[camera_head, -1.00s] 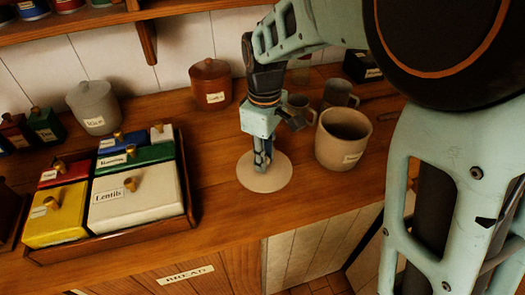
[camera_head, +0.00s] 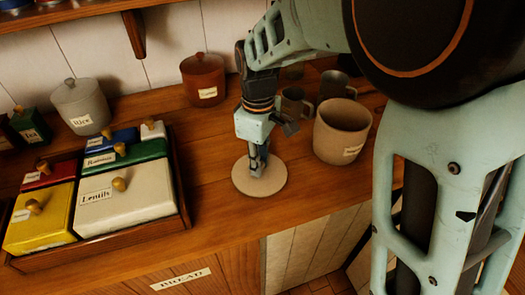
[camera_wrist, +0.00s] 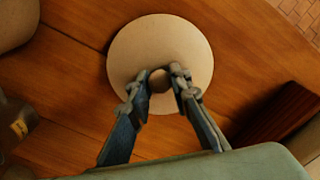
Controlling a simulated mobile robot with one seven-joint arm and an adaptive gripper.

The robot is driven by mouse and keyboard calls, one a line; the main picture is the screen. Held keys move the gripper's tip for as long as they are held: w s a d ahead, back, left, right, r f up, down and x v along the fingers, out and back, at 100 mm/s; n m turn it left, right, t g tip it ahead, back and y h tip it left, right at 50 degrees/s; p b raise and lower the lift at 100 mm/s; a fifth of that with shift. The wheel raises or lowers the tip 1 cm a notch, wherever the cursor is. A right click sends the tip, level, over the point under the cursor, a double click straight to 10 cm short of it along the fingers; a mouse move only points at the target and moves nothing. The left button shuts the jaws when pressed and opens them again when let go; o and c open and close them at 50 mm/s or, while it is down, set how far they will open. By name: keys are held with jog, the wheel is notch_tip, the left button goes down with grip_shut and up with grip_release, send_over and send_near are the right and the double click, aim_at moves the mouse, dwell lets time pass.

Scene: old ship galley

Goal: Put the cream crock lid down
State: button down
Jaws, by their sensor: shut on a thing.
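The cream crock lid (camera_head: 273,186) is a round, flat, pale disc at the counter's front part, left of the open crock. My gripper (camera_head: 257,172) is above its middle, pointing down, with its fingers shut on the lid's knob. In the wrist view the lid (camera_wrist: 135,45) lies under my gripper (camera_wrist: 160,80), and the round knob shows between the two fingertips. The lid looks level and at or very near the wood; I cannot tell whether it touches. The cream crock (camera_head: 340,138) stands upright and uncovered to the right.
A wooden tray (camera_head: 186,215) of coloured lidded boxes stands to the left. A grey Rice jar (camera_head: 80,108), a brown jar (camera_head: 203,80) and metal mugs (camera_head: 295,105) stand behind. Bare counter (camera_head: 215,155) surrounds the lid; the counter's front edge is near.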

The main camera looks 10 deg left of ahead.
jog(key=c, duration=1.8)
grip_release()
jog(key=shift+o, duration=0.2)
notch_tip(320, 180, up, 12)
jog(key=p, duration=0.1)
jog(key=shift+r, duration=0.15)
